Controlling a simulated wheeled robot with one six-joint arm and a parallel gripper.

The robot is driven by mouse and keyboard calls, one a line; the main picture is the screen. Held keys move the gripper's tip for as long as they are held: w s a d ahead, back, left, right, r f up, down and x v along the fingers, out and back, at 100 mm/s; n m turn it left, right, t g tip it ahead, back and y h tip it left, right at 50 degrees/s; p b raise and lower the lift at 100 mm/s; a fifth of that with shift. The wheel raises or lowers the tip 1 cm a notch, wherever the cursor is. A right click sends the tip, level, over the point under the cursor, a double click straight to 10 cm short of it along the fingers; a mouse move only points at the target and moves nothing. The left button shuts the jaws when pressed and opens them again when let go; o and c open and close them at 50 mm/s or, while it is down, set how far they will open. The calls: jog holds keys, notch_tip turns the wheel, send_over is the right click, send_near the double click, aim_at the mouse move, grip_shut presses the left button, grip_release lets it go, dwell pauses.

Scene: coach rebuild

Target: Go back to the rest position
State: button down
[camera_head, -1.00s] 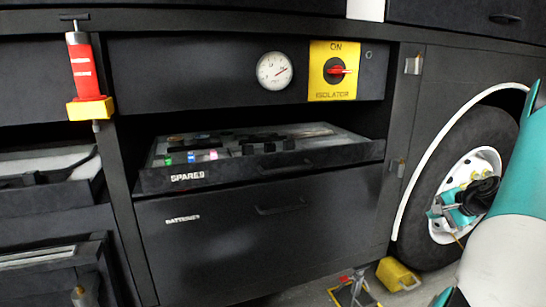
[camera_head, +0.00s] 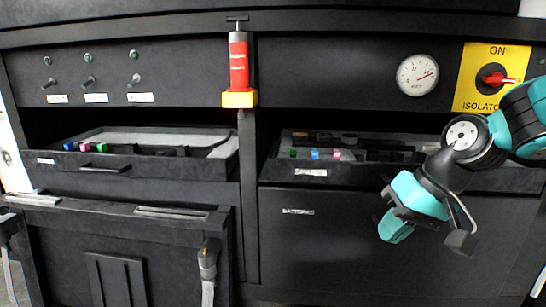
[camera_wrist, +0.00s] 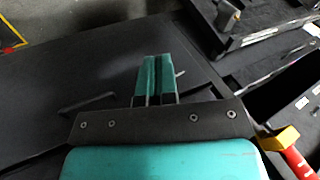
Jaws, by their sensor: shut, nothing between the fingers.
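My gripper (camera_head: 397,226) hangs at the right in the head view, in front of the dark batteries drawer (camera_head: 335,240). In the wrist view its two teal fingers (camera_wrist: 156,78) lie close together, shut with nothing between them. The fingers point toward a dark panel with a black bar handle (camera_wrist: 88,104). My arm enters from the right edge and partly hides the spares drawer (camera_head: 312,172) and its right side.
A red extinguisher-like cylinder (camera_head: 239,65) stands on a yellow holder. A gauge (camera_head: 417,75) and yellow isolator switch plate (camera_head: 490,77) are at upper right. The left drawer (camera_head: 100,162) stands open. A dark worktop unit (camera_head: 60,230) stands at lower left.

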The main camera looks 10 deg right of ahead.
jog(key=s+a+n+g, duration=0.1)
jog(key=s+a+n, duration=0.35)
jog(key=s, duration=0.25)
jog(key=s+a+n+g, duration=0.2)
jog(key=s+a+n, duration=0.1)
jog(key=s+a, duration=0.3)
notch_tip(320, 180, up, 16)
jog(key=s+d+p, duration=0.1)
jog(key=s+p, duration=0.1)
jog(key=p, duration=1.3)
jog(key=shift+h, duration=0.4)
jog(key=shift+f, duration=0.1)
